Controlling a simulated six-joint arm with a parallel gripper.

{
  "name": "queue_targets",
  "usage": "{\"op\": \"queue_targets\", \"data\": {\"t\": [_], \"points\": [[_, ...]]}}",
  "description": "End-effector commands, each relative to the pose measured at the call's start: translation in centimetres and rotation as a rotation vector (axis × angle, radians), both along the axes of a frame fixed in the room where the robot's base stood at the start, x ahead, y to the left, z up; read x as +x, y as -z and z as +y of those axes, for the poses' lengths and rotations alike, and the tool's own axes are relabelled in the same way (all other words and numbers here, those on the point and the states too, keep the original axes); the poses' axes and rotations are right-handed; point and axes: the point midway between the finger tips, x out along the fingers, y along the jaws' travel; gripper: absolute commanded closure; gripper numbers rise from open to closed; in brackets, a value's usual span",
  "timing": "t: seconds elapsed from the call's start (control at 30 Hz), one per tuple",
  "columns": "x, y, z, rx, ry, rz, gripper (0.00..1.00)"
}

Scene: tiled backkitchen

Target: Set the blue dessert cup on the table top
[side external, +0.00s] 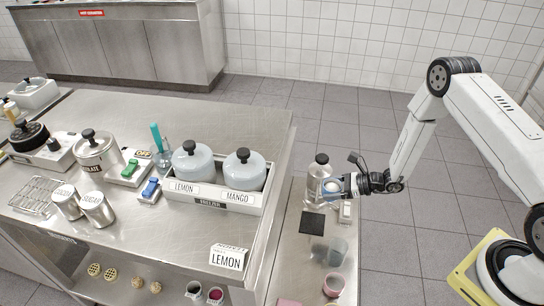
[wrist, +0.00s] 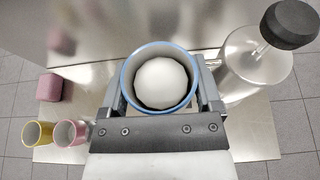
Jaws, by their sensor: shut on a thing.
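The blue dessert cup (wrist: 160,50) has a blue rim and holds a white round scoop. In the wrist view it sits upright between the two fingers of my gripper (wrist: 163,94), which is shut on it. In the side view the cup (side external: 331,186) shows small at the tip of my gripper (side external: 346,184), over the narrow steel side surface beside the main table. I cannot tell whether its base touches anything; its lower part is hidden. The steel table top (side external: 120,215) is the wide surface to the left.
A steel dispenser with a dark knob (wrist: 255,62) stands close on the cup's right in the wrist view. A yellow cup (wrist: 38,133), a pink cup (wrist: 70,134) and a pink block (wrist: 50,87) lie left. A LEMON and MANGO freezer box (side external: 210,196) stands on the table.

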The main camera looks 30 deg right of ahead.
Motion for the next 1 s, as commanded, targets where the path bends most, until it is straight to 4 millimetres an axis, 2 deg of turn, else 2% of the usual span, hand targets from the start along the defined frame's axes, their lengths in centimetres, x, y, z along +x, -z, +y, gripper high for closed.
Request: {"op": "queue_targets", "data": {"t": [0.17,0.37,0.57,1.0], "points": [[0.1,-0.5,0.0,0.0,0.0,-0.001,0.81],[0.1,-2.3,0.0,0.0,0.0,-0.003,0.81],[0.1,-5.5,0.0,-0.001,-0.001,-0.004,0.81],[0.1,-14.1,0.0,-0.003,0.0,-0.006,0.81]]}}
